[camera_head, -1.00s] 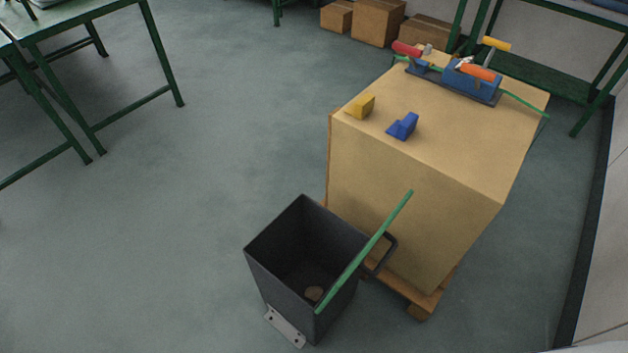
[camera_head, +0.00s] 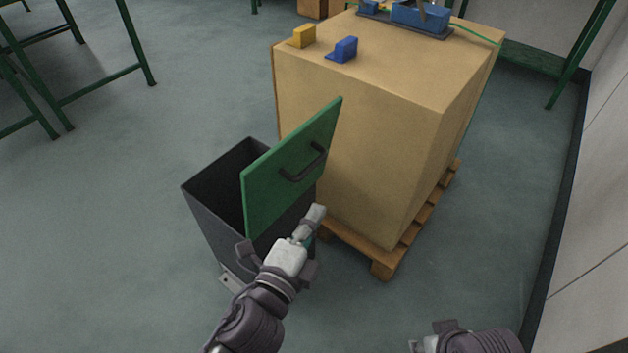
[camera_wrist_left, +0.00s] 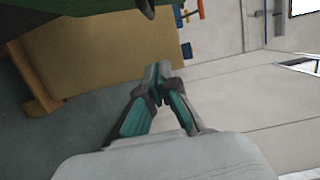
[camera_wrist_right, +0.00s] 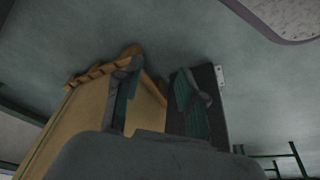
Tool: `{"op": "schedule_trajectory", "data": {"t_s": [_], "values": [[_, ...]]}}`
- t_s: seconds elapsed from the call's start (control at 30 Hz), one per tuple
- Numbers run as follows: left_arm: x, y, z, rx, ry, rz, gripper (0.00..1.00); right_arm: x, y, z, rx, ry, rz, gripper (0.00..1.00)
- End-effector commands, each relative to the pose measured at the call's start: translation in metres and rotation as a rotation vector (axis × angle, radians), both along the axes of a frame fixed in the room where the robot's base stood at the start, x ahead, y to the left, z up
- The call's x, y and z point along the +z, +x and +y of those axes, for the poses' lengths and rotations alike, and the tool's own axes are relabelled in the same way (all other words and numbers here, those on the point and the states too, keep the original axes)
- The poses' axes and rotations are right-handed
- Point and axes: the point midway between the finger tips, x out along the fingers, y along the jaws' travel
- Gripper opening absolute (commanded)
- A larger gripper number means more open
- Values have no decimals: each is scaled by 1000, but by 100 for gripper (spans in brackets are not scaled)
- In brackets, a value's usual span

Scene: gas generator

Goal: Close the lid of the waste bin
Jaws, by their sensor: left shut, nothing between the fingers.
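The dark waste bin (camera_head: 215,205) stands on the floor left of a large box. Its green lid (camera_head: 285,175) is raised and steeply tilted, with the opening showing on its left. A dark handle (camera_head: 303,165) is on the lid's right face. My left gripper (camera_head: 318,213) is shut and empty, just right of the lid and below the handle. The lid (camera_wrist_left: 75,15) and part of its handle (camera_wrist_left: 147,9) show at the top of the left wrist view. My right gripper (camera_wrist_right: 158,82) is open and empty; its fingers partly cover the bin (camera_wrist_right: 215,115) in the right wrist view.
The large tan box (camera_head: 385,120) on a wooden pallet (camera_head: 385,262) stands close behind and right of the bin. Yellow (camera_head: 302,37) and blue (camera_head: 345,49) blocks sit on it. Green-framed tables (camera_head: 110,75) stand at the left. The floor left of the bin is clear.

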Motion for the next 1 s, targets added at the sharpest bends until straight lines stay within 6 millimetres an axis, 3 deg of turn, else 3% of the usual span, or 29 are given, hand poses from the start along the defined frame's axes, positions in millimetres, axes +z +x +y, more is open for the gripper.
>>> {"op": "schedule_trajectory", "data": {"t_s": [0.37,0.6,1.0], "values": [[-1,74,-28,1,-1,-2,0,-8,0,0,0,0,-1,40],[-3,90,-1,0,1,2,0,-5,17,5,6,15,-76,40],[-2,93,3,0,-2,2,0,-4,21,6,7,19,-96,40]]}}
